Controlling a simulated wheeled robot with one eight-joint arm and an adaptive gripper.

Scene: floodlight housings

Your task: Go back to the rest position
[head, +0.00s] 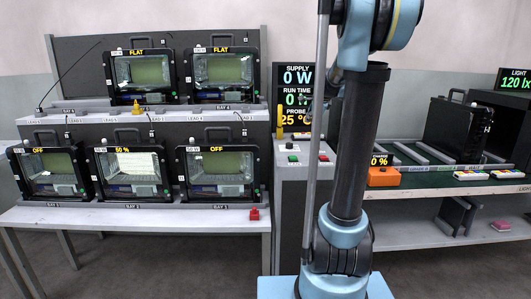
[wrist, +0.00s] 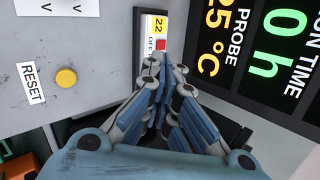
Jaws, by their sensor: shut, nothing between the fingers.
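My gripper (wrist: 168,85) shows in the wrist view with its blue fingers drawn together and nothing between them. Its fingertips are in front of a small switch plate (wrist: 154,28) marked 22 and OFF; I cannot tell whether they touch it. A yellow button (wrist: 66,78) beside a RESET label (wrist: 31,83) is to the left on the same grey panel. In the head view my arm stands in the middle, and the gripper is mostly hidden behind it near the display board (head: 296,75).
Floodlight housings (head: 126,175) stand on a two-level bench (head: 130,218) at left. A grey control cabinet (head: 303,190) is close beside my arm. At right, a conveyor bench (head: 450,187) carries a black housing (head: 452,128) and an orange box (head: 383,177). A red block (head: 254,214) lies on the left bench.

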